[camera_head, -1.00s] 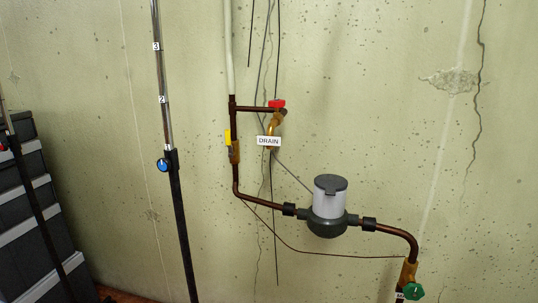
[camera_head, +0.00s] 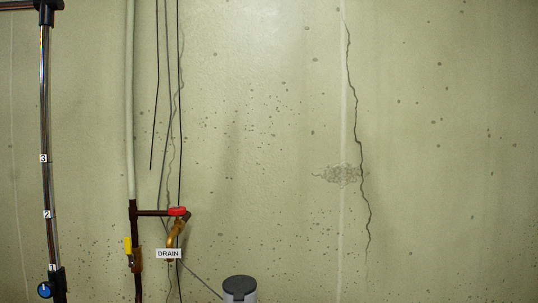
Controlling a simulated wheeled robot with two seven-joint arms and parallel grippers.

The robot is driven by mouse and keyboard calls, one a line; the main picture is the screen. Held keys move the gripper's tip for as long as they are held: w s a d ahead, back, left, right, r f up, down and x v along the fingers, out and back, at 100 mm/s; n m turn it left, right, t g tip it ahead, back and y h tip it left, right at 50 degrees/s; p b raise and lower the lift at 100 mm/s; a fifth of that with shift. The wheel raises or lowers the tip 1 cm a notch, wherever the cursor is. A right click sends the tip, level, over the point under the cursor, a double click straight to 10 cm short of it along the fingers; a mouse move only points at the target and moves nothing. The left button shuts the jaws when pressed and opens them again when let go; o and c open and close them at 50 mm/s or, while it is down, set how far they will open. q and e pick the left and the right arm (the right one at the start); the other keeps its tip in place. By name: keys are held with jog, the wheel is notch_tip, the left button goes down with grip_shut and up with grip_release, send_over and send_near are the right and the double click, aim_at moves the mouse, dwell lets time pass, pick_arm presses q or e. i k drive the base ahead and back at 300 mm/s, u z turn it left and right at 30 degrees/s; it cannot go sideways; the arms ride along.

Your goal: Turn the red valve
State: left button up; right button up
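The red valve (camera_head: 177,211) is a small red handle on top of a brass drain tap (camera_head: 174,236), low and left of centre in the head view. The tap sits at the end of a short dark copper branch off a vertical pipe. A white label reading "DRAIN" (camera_head: 168,254) hangs in front of the tap. Neither of my grippers shows in the view.
A yellow-handled valve (camera_head: 128,246) is on the vertical pipe (camera_head: 131,100), left of the tap. A grey meter top (camera_head: 239,287) shows at the bottom edge. A dark pole with a blue knob (camera_head: 45,290) stands at left. The cracked wall at right is bare.

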aim_at(177, 211)
jog(key=z, duration=1.25)
jog(key=k, duration=0.65)
jog(key=u, duration=1.3)
jog(key=k, duration=0.3)
jog(key=u, duration=0.45)
jog(key=i, duration=1.15)
jog(key=z, duration=0.6)
jog(key=i, duration=0.35)
jog(key=z, duration=0.15)
